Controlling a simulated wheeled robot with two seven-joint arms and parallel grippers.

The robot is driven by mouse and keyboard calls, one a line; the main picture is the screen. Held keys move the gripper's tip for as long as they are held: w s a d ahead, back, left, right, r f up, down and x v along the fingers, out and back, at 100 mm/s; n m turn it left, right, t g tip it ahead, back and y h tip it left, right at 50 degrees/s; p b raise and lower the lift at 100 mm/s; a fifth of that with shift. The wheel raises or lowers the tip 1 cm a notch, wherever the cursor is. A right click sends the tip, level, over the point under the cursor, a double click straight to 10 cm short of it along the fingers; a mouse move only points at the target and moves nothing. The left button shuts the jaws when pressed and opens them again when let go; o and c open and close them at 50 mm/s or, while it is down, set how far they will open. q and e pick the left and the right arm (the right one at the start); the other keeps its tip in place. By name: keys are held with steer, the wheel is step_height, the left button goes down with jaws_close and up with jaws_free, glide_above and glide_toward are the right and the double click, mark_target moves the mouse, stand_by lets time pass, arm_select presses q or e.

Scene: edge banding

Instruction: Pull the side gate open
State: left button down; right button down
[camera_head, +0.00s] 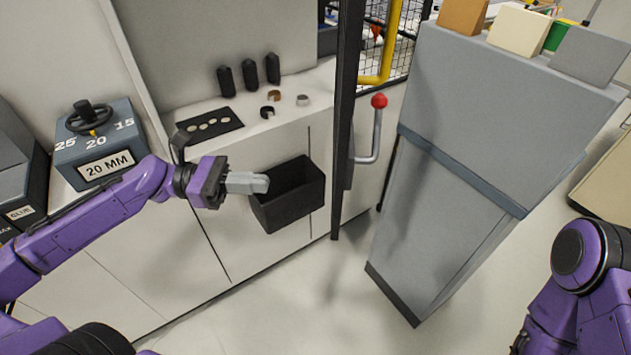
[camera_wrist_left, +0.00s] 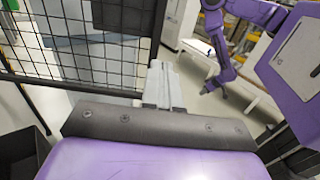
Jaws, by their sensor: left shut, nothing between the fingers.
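A grey lever with a red knob (camera_head: 379,101) stands beside that edge. My left gripper (camera_head: 262,183) is shut and empty, left of the lever and apart from it, in front of the dark bin. Its closed fingers also show in the left wrist view (camera_wrist_left: 163,85), with black mesh (camera_wrist_left: 85,55) to their left. In that view my right arm (camera_wrist_left: 228,60) hangs down; its gripper is too small to read.
A black open bin (camera_head: 290,200) hangs on the white cabinet front. A tall grey cabinet (camera_head: 470,140) stands to the right, with sample blocks on top. A dial box marked 20 MM (camera_head: 105,150) sits at the left. Floor (camera_head: 290,310) in front is clear.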

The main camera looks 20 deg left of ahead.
arm_select(q)
steer(key=b+x, duration=0.4)
steer(key=x, duration=0.7)
steer(key=shift+w+d, duration=0.3)
steer(key=shift+f, duration=0.1)
